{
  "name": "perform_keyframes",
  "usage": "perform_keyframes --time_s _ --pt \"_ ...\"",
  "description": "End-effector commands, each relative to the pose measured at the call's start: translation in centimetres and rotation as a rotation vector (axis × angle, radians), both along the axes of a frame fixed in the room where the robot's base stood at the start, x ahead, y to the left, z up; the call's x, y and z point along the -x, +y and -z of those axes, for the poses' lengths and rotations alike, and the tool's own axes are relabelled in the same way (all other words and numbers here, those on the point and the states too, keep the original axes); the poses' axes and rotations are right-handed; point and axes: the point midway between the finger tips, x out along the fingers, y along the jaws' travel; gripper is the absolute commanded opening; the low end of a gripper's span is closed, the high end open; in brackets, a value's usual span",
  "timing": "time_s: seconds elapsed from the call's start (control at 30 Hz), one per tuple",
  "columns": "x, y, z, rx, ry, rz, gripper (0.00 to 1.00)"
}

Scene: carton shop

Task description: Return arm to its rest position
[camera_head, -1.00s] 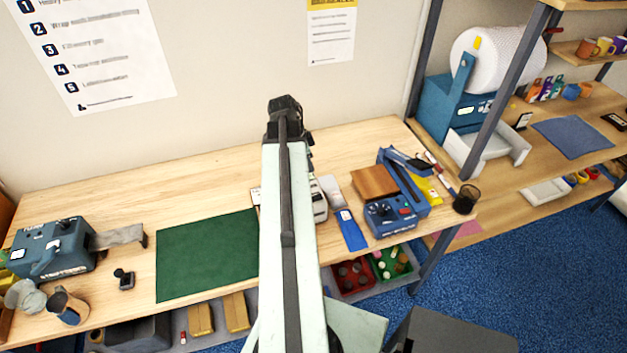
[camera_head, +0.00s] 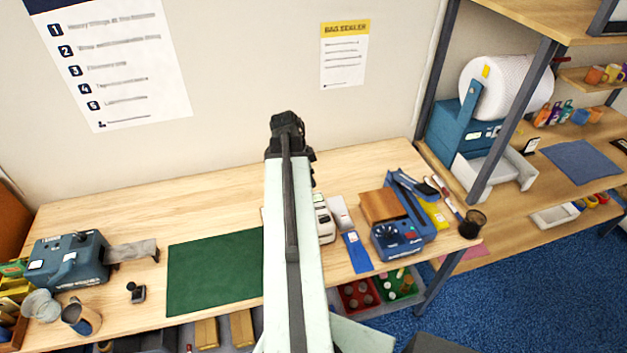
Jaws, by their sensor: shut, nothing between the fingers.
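My pale arm with a dark strip reaches up the middle of the head view, over the workbench (camera_head: 215,205). My gripper (camera_head: 287,126) is the dark end of the arm, seen from behind in front of the wall. It is shut and holds nothing. Its fingertips are too small and dark to make out singly. It appears clear of the things on the bench. My arm hides part of the bench middle and the right edge of the green mat (camera_head: 212,272).
A white device (camera_head: 323,222), blue sealer (camera_head: 402,236) and black pen cup (camera_head: 472,223) are right. Red and green bins (camera_head: 360,294) sit below. A bubble-wrap roll (camera_head: 505,87) stands on the right shelf.

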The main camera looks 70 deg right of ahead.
Motion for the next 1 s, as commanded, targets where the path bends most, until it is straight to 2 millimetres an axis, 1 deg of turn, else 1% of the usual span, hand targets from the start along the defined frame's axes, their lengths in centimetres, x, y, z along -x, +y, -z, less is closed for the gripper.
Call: perform_keyframes --time_s 0.03,0.1,0.17,0.67,0.73,0.77,0.87,0.9,0.97,1.0 --pt "-0.2 0.2 -2.0 0.000 0.000 -0.001 0.00" --pt "-0.4 0.4 -2.9 0.000 0.000 0.001 0.00" --pt "-0.6 0.5 -3.3 0.000 0.000 0.001 0.00" --pt "-0.7 0.6 -3.1 0.000 0.000 0.000 0.00" --pt "-1.0 0.8 -2.8 0.000 0.000 -0.006 0.00" --pt "-1.6 1.0 -2.4 0.000 0.000 -0.016 0.00" --pt "-5.4 2.9 0.2 0.000 -0.001 -0.090 0.00" --pt "-7.8 4.3 1.6 -0.001 -0.001 -0.137 0.00" --pt "-11.7 7.1 4.0 0.000 -0.001 -0.219 0.00" --pt "-14.3 9.3 5.5 -0.002 -0.002 -0.277 0.00"
